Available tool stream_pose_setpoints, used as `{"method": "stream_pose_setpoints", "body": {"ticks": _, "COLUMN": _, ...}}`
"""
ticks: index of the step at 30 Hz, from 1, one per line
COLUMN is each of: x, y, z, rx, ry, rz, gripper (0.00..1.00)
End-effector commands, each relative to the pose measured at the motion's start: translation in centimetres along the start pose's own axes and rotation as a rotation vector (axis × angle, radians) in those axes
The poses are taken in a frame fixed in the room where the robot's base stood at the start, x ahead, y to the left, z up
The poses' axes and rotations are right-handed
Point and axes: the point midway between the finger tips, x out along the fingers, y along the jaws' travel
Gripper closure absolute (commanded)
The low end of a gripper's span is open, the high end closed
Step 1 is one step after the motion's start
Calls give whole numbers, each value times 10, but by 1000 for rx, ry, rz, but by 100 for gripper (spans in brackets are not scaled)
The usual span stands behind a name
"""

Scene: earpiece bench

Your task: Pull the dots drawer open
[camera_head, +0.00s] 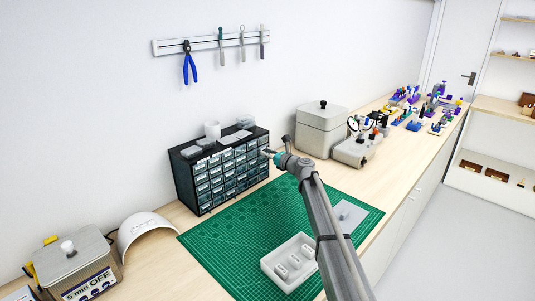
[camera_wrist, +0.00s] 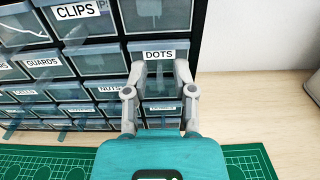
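The dots drawer (camera_wrist: 159,56) is in the right-hand column of the small-parts cabinet, with its white DOTS label facing me in the wrist view. Its front looks level with its neighbours, though the fingers cover part of it. My gripper (camera_wrist: 159,66) is in front of this drawer. Its two fingers are apart, one on each side of the label, with nothing visible held between them. I cannot tell whether they touch the drawer front. In the head view my gripper (camera_head: 267,153) is at the cabinet's right front edge, where the arm hides the drawer.
The dark cabinet (camera_head: 177,182) stands against the wall, with small containers on top. A green cutting mat (camera_head: 222,243) lies before it, bearing a white tray (camera_head: 290,262). A grey box (camera_head: 322,130) stands to the right. Bare bench (camera_wrist: 250,112) lies right of the cabinet.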

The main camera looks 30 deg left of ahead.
Motion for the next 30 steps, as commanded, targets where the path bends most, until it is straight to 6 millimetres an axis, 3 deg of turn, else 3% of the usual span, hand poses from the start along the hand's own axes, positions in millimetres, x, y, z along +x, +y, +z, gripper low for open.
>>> {"method": "stream_pose_setpoints", "body": {"ticks": 1, "x": 0, "y": 0, "z": 0, "rx": 0, "ry": 0, "rz": 0, "gripper": 83}}
{"method": "stream_pose_setpoints", "body": {"ticks": 4, "x": 0, "y": 0, "z": 0, "rx": 0, "ry": 0, "rz": 0, "gripper": 100}}
{"method": "stream_pose_setpoints", "body": {"ticks": 17, "x": -5, "y": 0, "z": 0, "rx": 0, "ry": 0, "rz": 0, "gripper": 100}}
{"method": "stream_pose_setpoints", "body": {"ticks": 20, "x": -18, "y": 1, "z": 0, "rx": 0, "ry": 0, "rz": -1, "gripper": 100}}
{"method": "stream_pose_setpoints", "body": {"ticks": 30, "x": -96, "y": 2, "z": 0, "rx": 0, "ry": 0, "rz": -2, "gripper": 100}}
